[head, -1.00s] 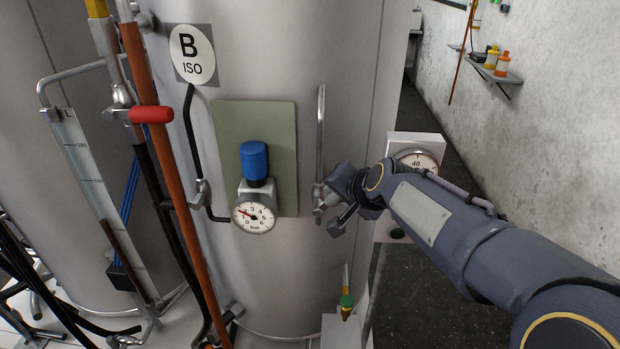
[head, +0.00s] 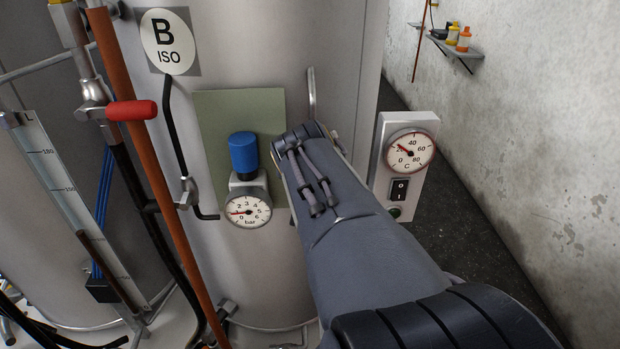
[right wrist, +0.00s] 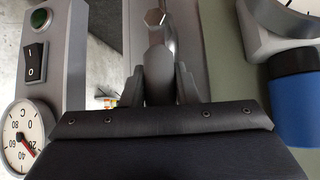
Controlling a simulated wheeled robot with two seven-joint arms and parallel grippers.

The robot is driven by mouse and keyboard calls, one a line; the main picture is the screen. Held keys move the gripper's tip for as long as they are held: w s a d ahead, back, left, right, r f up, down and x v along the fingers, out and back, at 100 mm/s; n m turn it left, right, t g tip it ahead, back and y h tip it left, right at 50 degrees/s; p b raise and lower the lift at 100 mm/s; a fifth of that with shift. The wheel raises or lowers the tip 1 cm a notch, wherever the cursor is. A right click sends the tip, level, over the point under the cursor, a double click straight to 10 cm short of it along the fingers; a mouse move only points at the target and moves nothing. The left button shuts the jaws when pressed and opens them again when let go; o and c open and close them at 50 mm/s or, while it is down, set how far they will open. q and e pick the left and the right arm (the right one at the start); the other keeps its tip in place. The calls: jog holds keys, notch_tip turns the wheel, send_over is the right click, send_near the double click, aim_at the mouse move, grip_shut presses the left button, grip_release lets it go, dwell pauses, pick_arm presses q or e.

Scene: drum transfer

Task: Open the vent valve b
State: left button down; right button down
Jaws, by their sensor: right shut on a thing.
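Drum B stands ahead, with a round "B ISO" label (head: 167,40) on its wall. A thin metal pipe (head: 311,92) runs down its front right side to a valve that my right arm covers in the head view. In the right wrist view, my right gripper (right wrist: 159,82) is shut on a grey valve handle (right wrist: 157,62), one finger on each side. A metal hex fitting (right wrist: 155,17) shows just beyond the handle. The head view hides the fingers and handle, so I cannot tell the handle's angle to the pipe. My left gripper is not in view.
A pressure gauge (head: 248,211) under a blue cap (head: 243,152) sits close left of my wrist. A temperature gauge box (head: 408,165) with a switch stands close right. A red-handled valve (head: 131,110), hoses and an orange pipe (head: 136,130) are at left.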

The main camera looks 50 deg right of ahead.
jog(key=shift+f, duration=0.15)
dwell(0.3)
jog(key=c, duration=1.1)
grip_release()
jog(key=shift+w+a, duration=0.1)
jog(key=v, duration=0.8)
jog(key=shift+w, duration=0.1)
jog(key=s+a+f+n+y, duration=0.1)
jog(key=a+f+n+y, duration=0.2)
jog(key=a+f+y, duration=0.1)
jog(key=s+a+f+n+y, duration=0.1)
jog(key=a+f+n+y, duration=0.2)
jog(key=a+f, duration=0.3)
jog(key=s+a+f+n+t+y, duration=0.1)
jog(key=a+f+n+y, duration=0.3)
jog(key=a, duration=0.6)
jog(key=shift+s+f+n+y, duration=0.15)
jog(key=shift+f, duration=0.4)
jog(key=shift+s+f+n+y, duration=0.1)
jog(key=shift+f+n+y, duration=0.05)
jog(key=shift+f, duration=0.4)
